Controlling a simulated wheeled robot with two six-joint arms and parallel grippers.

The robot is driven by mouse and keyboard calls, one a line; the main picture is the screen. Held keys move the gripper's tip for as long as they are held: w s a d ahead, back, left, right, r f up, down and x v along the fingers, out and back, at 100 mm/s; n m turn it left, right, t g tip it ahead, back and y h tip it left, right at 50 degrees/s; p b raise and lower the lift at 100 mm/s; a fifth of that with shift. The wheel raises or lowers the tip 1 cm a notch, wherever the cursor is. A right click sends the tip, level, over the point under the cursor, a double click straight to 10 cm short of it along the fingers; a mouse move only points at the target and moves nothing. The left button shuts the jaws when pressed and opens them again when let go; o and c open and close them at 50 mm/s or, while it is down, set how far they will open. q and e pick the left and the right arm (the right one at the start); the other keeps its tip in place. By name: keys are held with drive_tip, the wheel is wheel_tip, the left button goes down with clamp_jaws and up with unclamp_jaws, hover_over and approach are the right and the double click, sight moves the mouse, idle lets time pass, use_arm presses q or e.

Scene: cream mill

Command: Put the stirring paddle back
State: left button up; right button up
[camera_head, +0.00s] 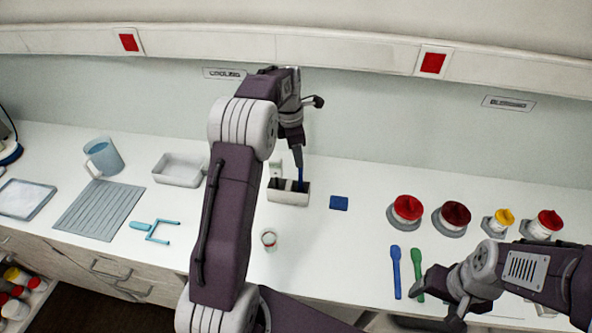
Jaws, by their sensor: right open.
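My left gripper (297,145) points down above a small white holder box (289,197) in the middle of the counter. A dark blue stirring paddle (300,178) runs down from its fingertips to the holder's opening. The gripper appears shut on it; the fingers are seen edge-on. The paddle's lower end is hidden by the holder's front wall, and I cannot tell whether it touches the bottom. My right gripper (440,300) is open and empty, low over the front right of the counter, beside a green spatula (417,270). A blue spatula (397,270) lies left of that.
A blue square (339,203) lies right of the holder, and a small jar (269,240) stands in front. Several red- and yellow-topped jars (407,208) stand at right. A white tray (180,170), jug (104,157), ribbed mat (100,210) and teal fork-shaped tool (155,230) are at left.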

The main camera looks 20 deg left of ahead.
use_arm(q)
drive_tip(key=s+d+f+m, duration=0.2)
drive_tip(key=s+d+m, duration=0.1)
drive_tip(key=s+m, duration=0.5)
drive_tip(key=s+d+f+m, duration=0.2)
drive_tip(key=s+m, duration=0.5)
drive_tip(key=m, duration=0.1)
drive_tip(key=s+d+f+m+y, duration=0.1)
drive_tip(key=s+d+m, duration=0.2)
drive_tip(key=s+m, duration=0.5)
drive_tip(key=shift+s+d+f+m, duration=0.3)
drive_tip(key=shift+s+f+m, duration=0.05)
drive_tip(key=shift+f+m, duration=0.05)
